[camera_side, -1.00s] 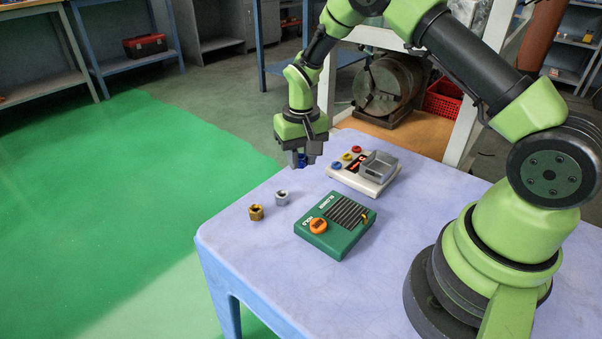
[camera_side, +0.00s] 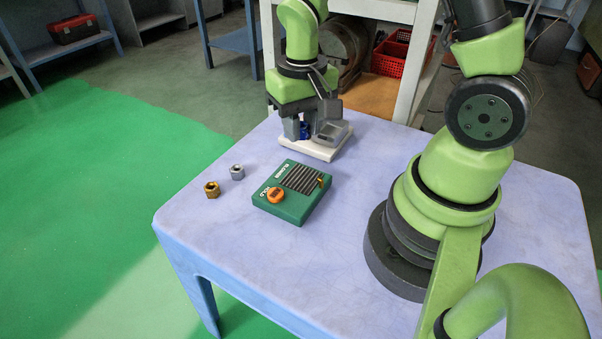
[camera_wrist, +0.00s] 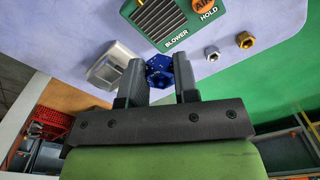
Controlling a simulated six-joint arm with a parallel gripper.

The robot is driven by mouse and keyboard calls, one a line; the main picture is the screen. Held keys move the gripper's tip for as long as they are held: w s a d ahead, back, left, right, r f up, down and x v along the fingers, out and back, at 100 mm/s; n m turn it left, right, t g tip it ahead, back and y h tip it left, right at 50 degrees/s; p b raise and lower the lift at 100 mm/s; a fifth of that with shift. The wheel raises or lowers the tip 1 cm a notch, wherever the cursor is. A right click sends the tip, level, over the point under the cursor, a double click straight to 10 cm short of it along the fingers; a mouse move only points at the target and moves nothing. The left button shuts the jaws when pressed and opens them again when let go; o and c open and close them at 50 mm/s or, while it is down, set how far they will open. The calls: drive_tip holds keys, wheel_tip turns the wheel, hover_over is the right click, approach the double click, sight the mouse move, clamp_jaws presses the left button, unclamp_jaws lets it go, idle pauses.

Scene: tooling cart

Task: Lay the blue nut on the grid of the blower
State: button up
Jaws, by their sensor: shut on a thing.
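My gripper (camera_side: 305,130) is shut on the blue nut (camera_side: 304,131), held between the two fingers. The nut also shows in the wrist view (camera_wrist: 159,70), its dark blue top visible between the fingertips. The blower is a green box (camera_side: 277,205) on the table, with a dark ribbed grid (camera_side: 301,179) and an orange knob (camera_side: 276,195). In the wrist view the grid (camera_wrist: 158,22) lies at the top, beyond the fingertips, with the word BLOWER beside it. The nut is apart from the grid, on its far side in the side view.
A silver nut (camera_side: 237,172) and a brass nut (camera_side: 212,189) stand left of the blower. The table front is clear.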

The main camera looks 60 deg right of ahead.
sight(302, 179)
wheel_tip(302, 179, down, 9)
drive_tip(key=shift+f, duration=0.2)
idle(0.3)
drive_tip(key=shift+f, duration=0.1)
drive_tip(key=o, duration=0.9)
drive_tip(key=shift+o, duration=0.2)
wheel_tip(302, 179, up, 12)
drive_tip(key=s+a+r+n+t+y, duration=0.1)
drive_tip(key=s+a+r+t, duration=0.1)
drive_tip(key=r, duration=0.6)
drive_tip(key=s+a+r+n+t+y, duration=0.1)
drive_tip(key=s+a+r+t, duration=0.2)
drive_tip(key=s+r+t, duration=0.2)
drive_tip(key=shift+s+a+r, duration=0.15)
drive_tip(key=shift+s+r, duration=0.85)
drive_tip(key=shift+r, duration=0.4)
